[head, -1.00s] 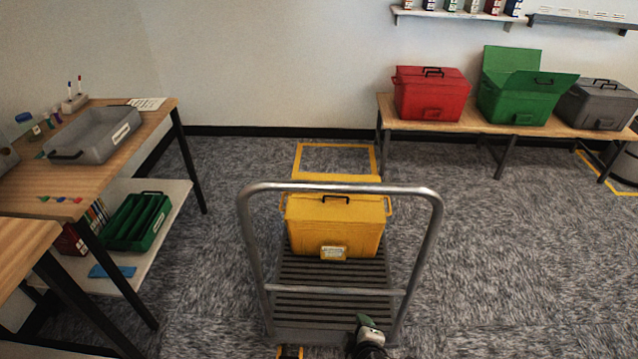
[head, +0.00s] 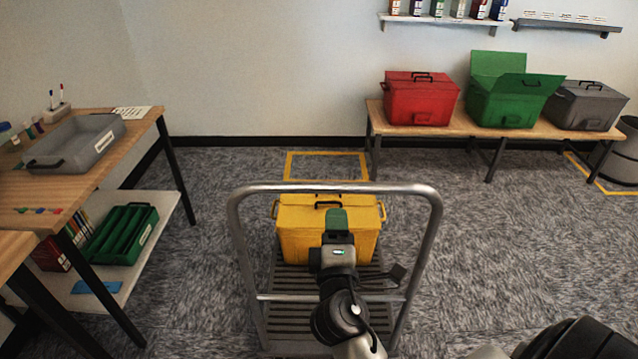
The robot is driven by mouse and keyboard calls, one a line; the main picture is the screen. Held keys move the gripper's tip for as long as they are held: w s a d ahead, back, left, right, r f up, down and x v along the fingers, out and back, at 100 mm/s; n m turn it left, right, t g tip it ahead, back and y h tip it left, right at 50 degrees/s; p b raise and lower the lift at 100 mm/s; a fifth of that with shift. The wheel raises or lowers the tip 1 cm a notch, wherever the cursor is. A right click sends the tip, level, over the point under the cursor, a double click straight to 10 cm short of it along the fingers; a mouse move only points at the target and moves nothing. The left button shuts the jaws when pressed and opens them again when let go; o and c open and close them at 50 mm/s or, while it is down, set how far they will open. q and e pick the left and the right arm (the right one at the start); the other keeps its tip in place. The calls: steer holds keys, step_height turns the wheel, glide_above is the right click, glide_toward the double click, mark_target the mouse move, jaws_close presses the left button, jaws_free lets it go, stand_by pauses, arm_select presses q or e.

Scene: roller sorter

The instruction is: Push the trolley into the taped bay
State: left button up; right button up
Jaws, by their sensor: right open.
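The trolley (head: 333,188) stands on the carpet in the middle of the head view, its grey tubular push handle nearest me. A yellow lidded box (head: 300,235) rides on its ribbed deck. The taped bay (head: 326,153), a yellow outline on the floor, lies beyond the trolley near the back wall; its near edge is partly hidden behind the handle. My right gripper (head: 337,222), with green on its fingers, is open and empty. It is raised in front of the yellow box, just below the handle's top bar in the picture; contact with the bar cannot be told. My left gripper is out of view.
A desk with a grey tray (head: 82,143) and a lower shelf with a green rack (head: 120,232) stand at left. A bench (head: 465,125) with red, green and grey boxes stands back right. Bare carpet lies right of the trolley.

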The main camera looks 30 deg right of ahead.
mark_target(335, 192)
steer(key=x, duration=0.3)
steer(key=p+x, duration=0.1)
steer(key=x, duration=0.1)
steer(key=r+p+x, duration=0.1)
steer(key=x, duration=0.2)
steer(key=shift+w+d, duration=0.1)
steer(key=shift+w, duration=0.05)
steer(key=shift+x, duration=1.15)
jaws_close()
